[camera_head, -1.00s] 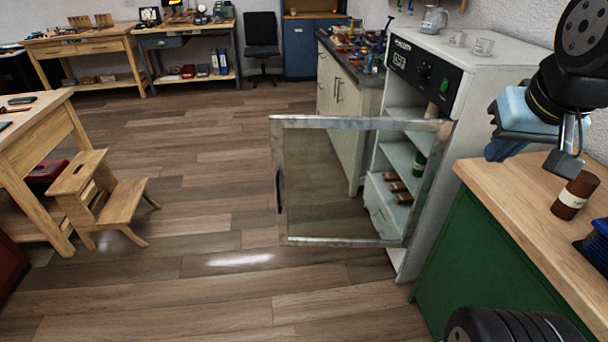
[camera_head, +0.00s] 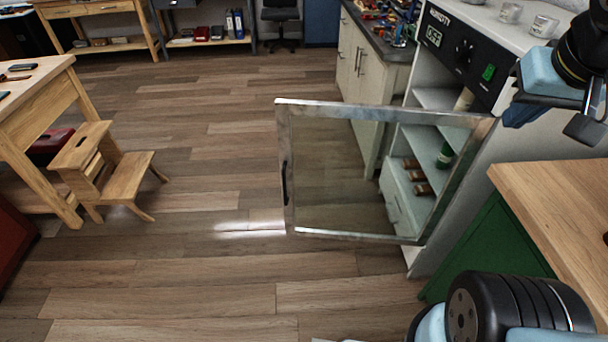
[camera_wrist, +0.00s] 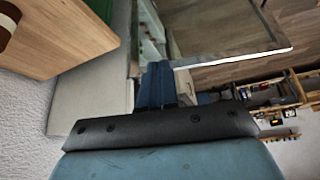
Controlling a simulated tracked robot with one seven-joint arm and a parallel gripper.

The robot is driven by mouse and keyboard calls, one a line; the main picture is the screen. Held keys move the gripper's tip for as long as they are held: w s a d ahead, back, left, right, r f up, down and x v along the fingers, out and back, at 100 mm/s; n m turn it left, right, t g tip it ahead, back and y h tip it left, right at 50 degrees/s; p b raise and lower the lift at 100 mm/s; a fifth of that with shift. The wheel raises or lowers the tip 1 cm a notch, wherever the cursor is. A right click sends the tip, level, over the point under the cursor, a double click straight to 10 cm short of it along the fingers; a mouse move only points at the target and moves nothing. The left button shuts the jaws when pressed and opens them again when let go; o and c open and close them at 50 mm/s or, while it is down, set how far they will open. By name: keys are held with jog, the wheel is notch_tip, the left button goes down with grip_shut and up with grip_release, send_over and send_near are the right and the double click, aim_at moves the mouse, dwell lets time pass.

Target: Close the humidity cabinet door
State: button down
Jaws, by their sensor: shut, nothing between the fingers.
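The humidity cabinet (camera_head: 462,215) is white with a black control panel (camera_head: 463,55) at the right. Its glass door (camera_head: 340,165), in a worn metal frame, stands wide open and juts out to the left. A dark handle (camera_head: 285,183) is on the door's free edge. Shelves inside hold a green bottle (camera_head: 445,155) and small brown items. My gripper (camera_head: 517,113) is at the upper right, in front of the cabinet's side, and touches nothing visible. In the wrist view its blue fingers (camera_wrist: 156,85) are together and empty, with the door frame (camera_wrist: 235,60) beyond them.
A wooden worktop on a green cabinet (camera_head: 560,200) is close on the right. A wooden step stool (camera_head: 115,175) and bench (camera_head: 35,110) stand at the left. A cluttered counter (camera_head: 375,80) is behind the door.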

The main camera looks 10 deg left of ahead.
aim_at(301, 181)
jog(key=w+a+f+n+g+h, duration=0.1)
jog(key=w+a+f+n+h, duration=0.4)
jog(key=f, duration=0.3)
jog(key=w+a+f+n+h, duration=0.2)
jog(key=w+a+f+n, duration=0.15)
jog(key=w+f, duration=0.3)
jog(key=w+a+f+n+g+h, duration=0.1)
jog(key=w+a+f+n+h, duration=0.4)
jog(key=f, duration=0.3)
jog(key=s+a+f+n+t+y, duration=0.2)
jog(key=a+f+n+t+y, duration=0.5)
jog(key=a+f+n, duration=0.6)
jog(key=s+a+f+n+t+y, duration=0.2)
jog(key=a+f+n+t+y, duration=0.45)
jog(key=a+f+n, duration=0.6)
jog(key=w+f, duration=0.1)
jog(key=w, duration=0.3)
jog(key=w+d+m, duration=0.1)
jog(key=w, duration=0.4)
jog(key=w+f+m+t, duration=0.1)
jog(key=w, duration=0.3)
jog(key=shift+w+d+f+h, duration=0.2)
jog(key=shift+d+f+h, duration=0.1)
jog(key=shift+d, duration=0.1)
